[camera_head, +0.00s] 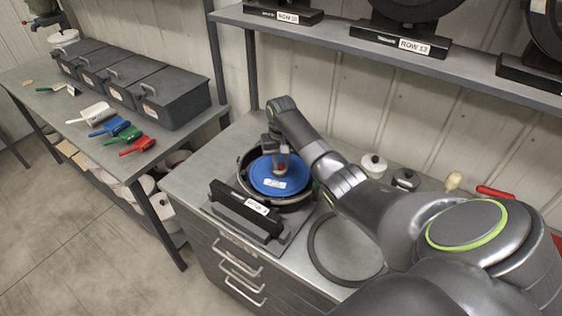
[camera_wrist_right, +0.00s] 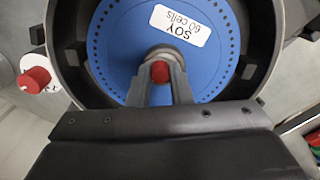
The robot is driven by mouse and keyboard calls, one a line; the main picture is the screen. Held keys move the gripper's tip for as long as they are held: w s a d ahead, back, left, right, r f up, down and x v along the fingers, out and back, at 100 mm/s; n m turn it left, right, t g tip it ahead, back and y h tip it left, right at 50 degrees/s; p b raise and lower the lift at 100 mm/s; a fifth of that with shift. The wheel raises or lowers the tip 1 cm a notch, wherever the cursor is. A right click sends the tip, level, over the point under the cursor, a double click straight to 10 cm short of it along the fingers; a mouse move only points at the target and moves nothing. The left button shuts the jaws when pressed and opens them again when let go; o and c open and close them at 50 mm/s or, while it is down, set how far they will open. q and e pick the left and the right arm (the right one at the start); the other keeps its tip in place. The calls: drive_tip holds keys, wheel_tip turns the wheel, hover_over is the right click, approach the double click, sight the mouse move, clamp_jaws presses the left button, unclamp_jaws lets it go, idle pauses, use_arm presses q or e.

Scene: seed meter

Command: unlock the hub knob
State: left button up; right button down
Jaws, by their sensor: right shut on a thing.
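The seed meter (camera_head: 246,208) stands on the cabinet's metal top, its black housing open upward. A blue seed disc (camera_head: 266,187) with a white label lies inside the housing; the wrist view shows the disc (camera_wrist_right: 110,50) labelled "SOY 60 cells". The hub knob (camera_wrist_right: 160,72) has a red top and sits at the disc's centre. My right gripper (camera_head: 280,168) reaches down over the disc, and its fingers are shut on the knob, one on each side. The fingers hide part of the knob. My left gripper is not in view.
A black ring (camera_head: 347,250) lies on the cabinet top right of the meter. Small lidded pots (camera_head: 373,166) and a red-handled tool (camera_head: 497,192) stand behind my arm. A shelf (camera_head: 400,48) runs above. The left table holds grey bins (camera_head: 172,95) and coloured scoops (camera_head: 128,135).

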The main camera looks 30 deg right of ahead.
drive_tip(key=shift+n, duration=0.3)
drive_tip(key=n+p, duration=0.2)
drive_tip(key=shift+r+n, duration=0.15)
drive_tip(key=shift+n, duration=0.15)
drive_tip(key=n+p, duration=0.1)
drive_tip(key=n, duration=0.1)
drive_tip(key=shift+n, duration=0.3)
drive_tip(key=n+p, duration=0.1)
drive_tip(key=n, duration=0.1)
drive_tip(key=shift+n, duration=0.4)
drive_tip(key=n, duration=0.4)
drive_tip(key=shift+n, duration=0.3)
drive_tip(key=n, duration=0.4)
drive_tip(key=shift+n, duration=0.3)
drive_tip(key=c, duration=1.3)
unclamp_jaws()
